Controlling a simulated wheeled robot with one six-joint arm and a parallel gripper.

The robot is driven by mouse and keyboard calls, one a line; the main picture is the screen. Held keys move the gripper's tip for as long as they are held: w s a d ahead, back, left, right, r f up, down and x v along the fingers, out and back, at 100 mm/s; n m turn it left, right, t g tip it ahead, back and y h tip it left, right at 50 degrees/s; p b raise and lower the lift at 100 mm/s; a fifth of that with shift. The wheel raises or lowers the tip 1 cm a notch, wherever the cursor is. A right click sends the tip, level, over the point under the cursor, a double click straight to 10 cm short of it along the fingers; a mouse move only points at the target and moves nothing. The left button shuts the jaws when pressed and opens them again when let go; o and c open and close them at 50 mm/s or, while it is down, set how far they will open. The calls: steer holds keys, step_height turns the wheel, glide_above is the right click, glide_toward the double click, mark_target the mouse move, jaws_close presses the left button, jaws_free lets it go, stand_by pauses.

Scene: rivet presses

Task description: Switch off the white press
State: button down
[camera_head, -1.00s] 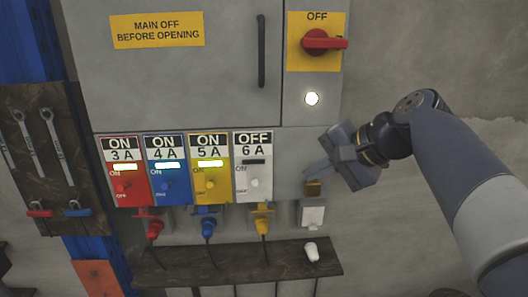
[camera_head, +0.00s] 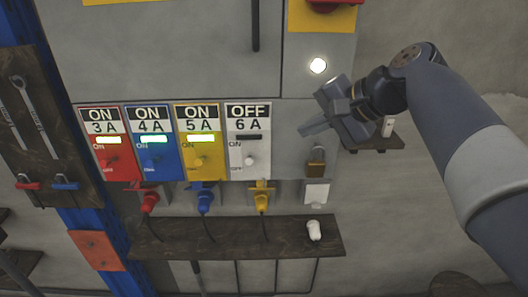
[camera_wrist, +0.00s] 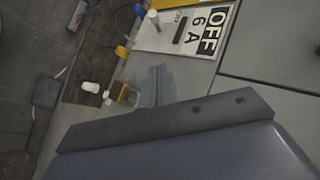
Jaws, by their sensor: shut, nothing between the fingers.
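The white press switch panel (camera_head: 249,142) is the rightmost in the row. It reads OFF, 6 A, its indicator window is dark, and its white knob (camera_head: 250,160) sits low on the panel. My gripper (camera_head: 306,131) is shut and empty, to the right of the white panel and apart from it. In the wrist view the white panel (camera_wrist: 160,36) shows at the top, beyond my closed fingers (camera_wrist: 158,80). Below its panel, the white socket (camera_head: 316,194) has a closed cover, and a white plug (camera_head: 314,231) lies on the shelf.
Red (camera_head: 109,155), blue (camera_head: 152,155) and yellow (camera_head: 200,155) panels read ON with lit windows. Their plugs are in the sockets below. A brass padlock (camera_head: 316,162) hangs under my gripper. A dark shelf (camera_head: 180,240) juts out below. A round lamp (camera_head: 318,65) glows above.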

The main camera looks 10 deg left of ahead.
mark_target(249, 160)
steer(key=p+x, duration=0.1)
steer(key=x, duration=0.9)
steer(key=shift+s, duration=0.15)
steer(key=a, duration=0.1)
steer(key=s+f, duration=0.1)
steer(key=a+p, duration=0.1)
steer(key=shift+s+a+f, duration=0.3)
steer(key=shift+a+f, duration=0.05)
steer(key=shift+f+b, duration=0.15)
steer(key=shift+b, duration=0.2)
steer(key=shift+s+b, duration=0.1)
steer(key=shift+b, duration=0.5)
